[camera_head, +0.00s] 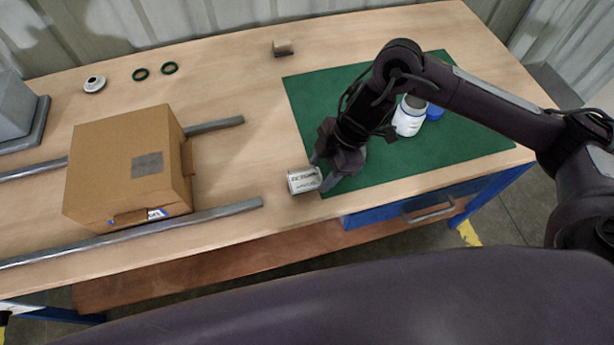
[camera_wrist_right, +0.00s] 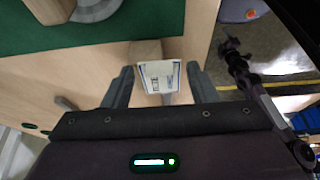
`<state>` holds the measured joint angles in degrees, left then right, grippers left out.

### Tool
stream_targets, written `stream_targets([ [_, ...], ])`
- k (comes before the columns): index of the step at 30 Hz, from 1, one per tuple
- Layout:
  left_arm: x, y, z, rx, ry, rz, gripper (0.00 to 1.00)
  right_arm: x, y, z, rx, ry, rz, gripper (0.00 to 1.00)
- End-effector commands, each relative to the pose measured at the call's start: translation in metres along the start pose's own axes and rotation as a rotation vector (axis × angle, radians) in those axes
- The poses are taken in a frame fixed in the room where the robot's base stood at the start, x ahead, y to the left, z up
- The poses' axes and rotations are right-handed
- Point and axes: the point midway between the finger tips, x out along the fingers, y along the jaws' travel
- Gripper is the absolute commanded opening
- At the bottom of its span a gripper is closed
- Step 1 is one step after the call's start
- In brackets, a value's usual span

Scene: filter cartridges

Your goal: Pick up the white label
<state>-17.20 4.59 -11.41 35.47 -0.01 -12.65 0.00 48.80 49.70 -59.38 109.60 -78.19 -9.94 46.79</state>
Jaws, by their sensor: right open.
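The white label (camera_head: 304,180) is a small printed piece on the wooden table, just left of the green mat's front-left corner. In the right wrist view the white label (camera_wrist_right: 160,77) shows blue print and sits between the two fingers. My right gripper (camera_head: 324,175) is at the label's right side in the head view, with its fingers apart. In the right wrist view my right gripper (camera_wrist_right: 158,88) has a finger on each side of the label, with visible gaps. I cannot tell how high the fingers are above the table. My left gripper is not in view.
The green mat (camera_head: 440,160) holds a white cartridge (camera_head: 407,122) and a blue cap (camera_head: 434,112). Green rings (camera_head: 169,68) and a small block (camera_head: 283,48) lie behind. The table's front edge is close to the label.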

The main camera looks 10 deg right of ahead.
Motion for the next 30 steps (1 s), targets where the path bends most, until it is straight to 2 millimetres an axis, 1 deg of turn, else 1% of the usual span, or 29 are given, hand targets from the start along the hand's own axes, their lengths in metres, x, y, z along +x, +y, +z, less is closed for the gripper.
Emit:
stream_targets([
  [2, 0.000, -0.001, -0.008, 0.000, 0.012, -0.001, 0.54, 0.000, 0.000, 0.000, 0.000, 0.000, 0.000, 0.53],
  [5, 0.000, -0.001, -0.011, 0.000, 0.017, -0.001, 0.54, 0.000, 0.000, 0.000, 0.000, 0.000, 0.000, 0.40],
  [12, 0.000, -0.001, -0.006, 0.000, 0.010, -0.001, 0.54, 0.000, 0.000, 0.000, 0.000, 0.000, 0.000, 0.08],
  [13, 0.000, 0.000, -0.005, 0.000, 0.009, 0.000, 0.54, 0.000, 0.000, 0.000, 0.000, -0.001, 0.000, 0.05],
  [18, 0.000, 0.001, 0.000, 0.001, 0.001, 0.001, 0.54, 0.000, 0.000, 0.000, 0.000, -0.001, 0.000, 0.05],
  [23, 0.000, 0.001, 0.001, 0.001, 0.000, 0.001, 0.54, -0.002, 0.000, 0.000, 0.000, 0.000, 0.000, 0.05],
  [26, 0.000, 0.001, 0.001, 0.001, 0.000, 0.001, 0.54, -0.006, 0.000, -0.002, -0.001, -0.001, 0.001, 0.05],
  [29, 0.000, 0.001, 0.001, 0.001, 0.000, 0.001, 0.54, -0.015, 0.001, -0.006, -0.002, 0.001, 0.002, 0.05],
  [30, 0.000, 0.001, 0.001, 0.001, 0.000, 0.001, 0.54, -0.021, 0.001, -0.009, -0.003, 0.001, 0.003, 0.05],
])
